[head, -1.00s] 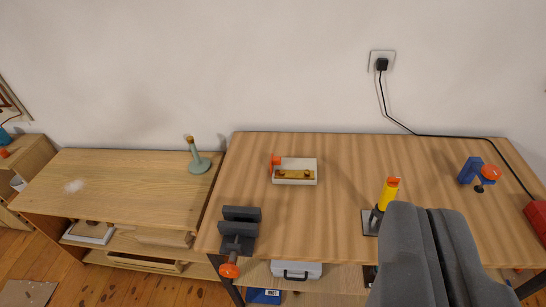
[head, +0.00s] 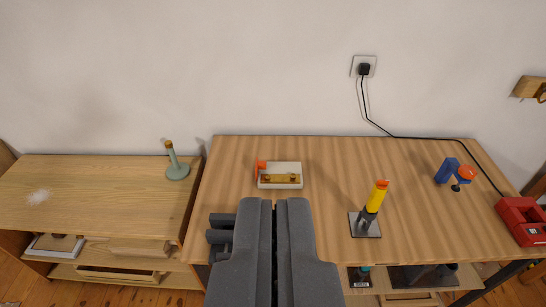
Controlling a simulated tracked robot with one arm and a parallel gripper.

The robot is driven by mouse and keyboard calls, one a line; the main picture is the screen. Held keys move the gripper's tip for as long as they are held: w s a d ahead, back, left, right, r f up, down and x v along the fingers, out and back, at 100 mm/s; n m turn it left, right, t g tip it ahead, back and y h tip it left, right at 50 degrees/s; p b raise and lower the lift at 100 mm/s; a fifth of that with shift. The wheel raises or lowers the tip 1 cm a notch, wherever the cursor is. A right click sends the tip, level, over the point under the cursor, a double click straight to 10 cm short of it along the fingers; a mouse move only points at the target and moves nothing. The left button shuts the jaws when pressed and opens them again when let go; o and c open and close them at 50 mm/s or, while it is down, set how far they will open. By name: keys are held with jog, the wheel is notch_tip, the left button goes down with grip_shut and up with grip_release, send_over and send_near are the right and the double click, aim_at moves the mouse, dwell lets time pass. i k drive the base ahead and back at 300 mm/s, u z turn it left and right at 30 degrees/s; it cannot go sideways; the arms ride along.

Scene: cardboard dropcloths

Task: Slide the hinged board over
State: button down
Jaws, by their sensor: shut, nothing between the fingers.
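A small white board (head: 264,183) with a brass-coloured strip (head: 281,178) along its front and an orange knob (head: 260,165) at its left end lies on the wooden workbench (head: 330,155). It is the likeliest match for the hinged board, but I cannot make out a hinge. My gripper (head: 275,202) is dark grey, shut and empty. Its tips appear just below the board in the picture, with bench showing between. I cannot tell its height above the bench. My gripper hides part of the bench's front edge.
A dark grey vise (head: 218,228) sits at the front left, partly behind my gripper. A yellow-handled tool on a plate (head: 376,197) stands to the right. A blue clamp (head: 446,171), a red box (head: 523,220) and a black cable (head: 430,138) are farther right. The bench's back middle is clear.

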aim_at(280, 172)
jog(key=i, duration=1.65)
jog(key=z, duration=0.05)
